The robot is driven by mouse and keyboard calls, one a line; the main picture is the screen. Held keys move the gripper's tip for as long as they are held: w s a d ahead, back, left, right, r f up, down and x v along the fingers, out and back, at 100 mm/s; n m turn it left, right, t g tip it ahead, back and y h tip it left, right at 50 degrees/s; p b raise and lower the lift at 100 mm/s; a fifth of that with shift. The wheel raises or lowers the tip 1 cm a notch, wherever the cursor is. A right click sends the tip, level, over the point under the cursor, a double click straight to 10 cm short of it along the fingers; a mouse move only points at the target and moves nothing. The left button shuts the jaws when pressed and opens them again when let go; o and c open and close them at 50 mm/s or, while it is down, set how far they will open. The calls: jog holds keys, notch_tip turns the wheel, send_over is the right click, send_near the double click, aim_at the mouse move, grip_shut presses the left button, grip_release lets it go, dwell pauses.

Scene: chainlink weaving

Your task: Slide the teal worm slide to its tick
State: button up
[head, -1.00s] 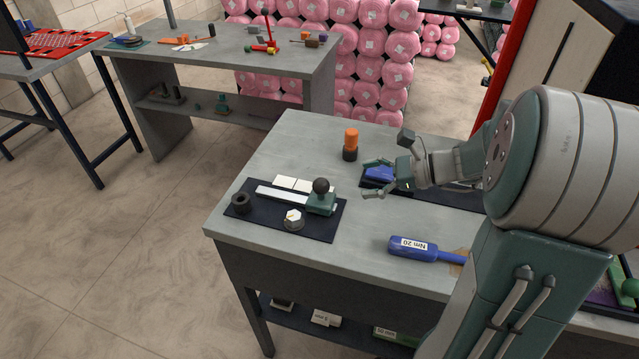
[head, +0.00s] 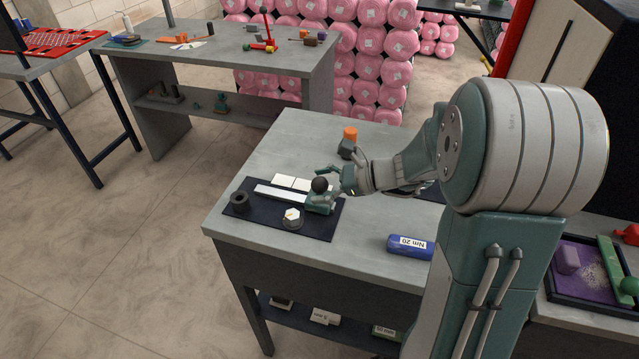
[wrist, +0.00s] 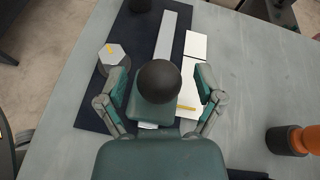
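The teal worm slide (head: 321,205), a block with a dark ball knob (head: 319,184) on top, sits at the right end of a pale rail (head: 282,194) on a dark mat (head: 262,222). My gripper (head: 337,184) is at the slide's right side in the head view. In the wrist view the slide (wrist: 154,112) lies between the spread fingers of my gripper (wrist: 160,98), with a gap on each side of the knob (wrist: 159,81). White plates lie beside the rail, and a yellow mark (wrist: 187,107) shows on the nearest one. A tick on the rail cannot be made out.
A hexagonal white-topped piece (head: 292,217) and a black ring (head: 240,199) stand on the mat. An orange-and-black item (head: 349,138) stands behind my gripper, and a blue tool marked "Nm 20" (head: 409,246) lies at the front right.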

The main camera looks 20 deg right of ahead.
grip_shut()
jog(key=w+a, duration=0.1)
jog(key=a, duration=0.1)
jog(key=w+a, duration=0.3)
jog(key=a, duration=0.1)
jog(key=shift+w+a, duration=0.25)
jog(key=shift+a, duration=0.1)
jog(key=shift+o, duration=0.9)
grip_release()
jog(key=v, duration=1.2)
